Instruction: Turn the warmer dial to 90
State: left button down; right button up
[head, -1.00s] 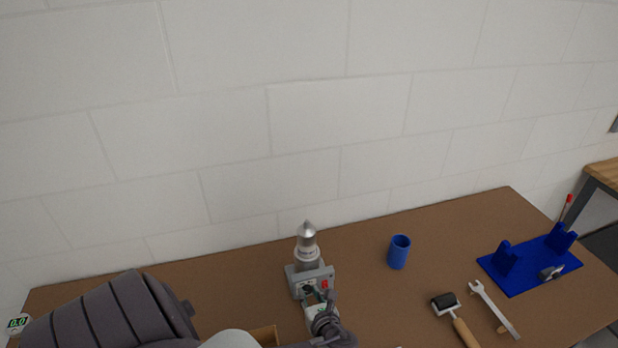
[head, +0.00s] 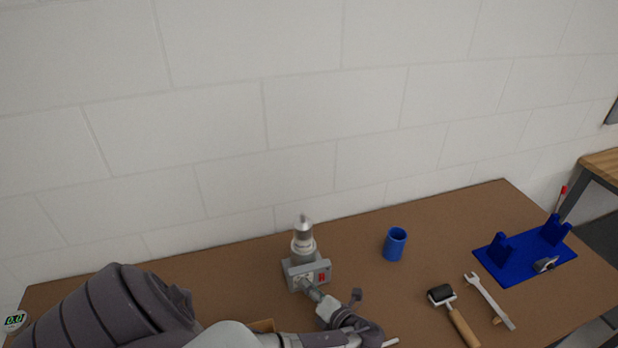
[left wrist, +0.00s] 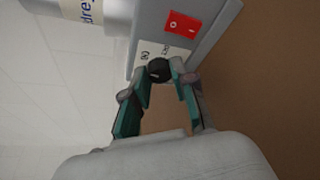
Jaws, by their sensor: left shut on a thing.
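The warmer (head: 306,270) is a grey box with a silver, pointed cylinder standing on it, near the back middle of the table. A red switch (head: 322,277) is on its front face; the switch also shows in the left wrist view (left wrist: 182,24). The black dial (left wrist: 159,70) is on the same face, beside a white label. My left gripper (head: 311,291) reaches the warmer's front. In the left wrist view its teal-padded fingers (left wrist: 160,76) are shut on the dial, one on each side. The dial's setting is too small to read. My right gripper is not in view.
A blue cup (head: 395,245) stands right of the warmer. A roller (head: 454,314), a wrench (head: 489,301) and a blue stand (head: 524,257) lie farther right. A display reading 0.0 (head: 14,321) is at the far left. The table between warmer and cup is clear.

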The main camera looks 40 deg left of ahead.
pick_arm(q)
jog(key=shift+w+f+m+y, duration=0.1)
jog(key=shift+m+y, duration=0.6)
jog(key=shift+m, duration=0.6)
jog(key=c, duration=0.9)
grip_release()
jog(key=shift+c, duration=0.2)
jog(key=shift+d, duration=0.1)
jog(key=d, duration=0.8)
jog(key=s+d+r, duration=0.1)
jog(key=d, duration=0.2)
jog(key=shift+s+d, duration=0.1)
jog(key=shift+d, duration=0.3)
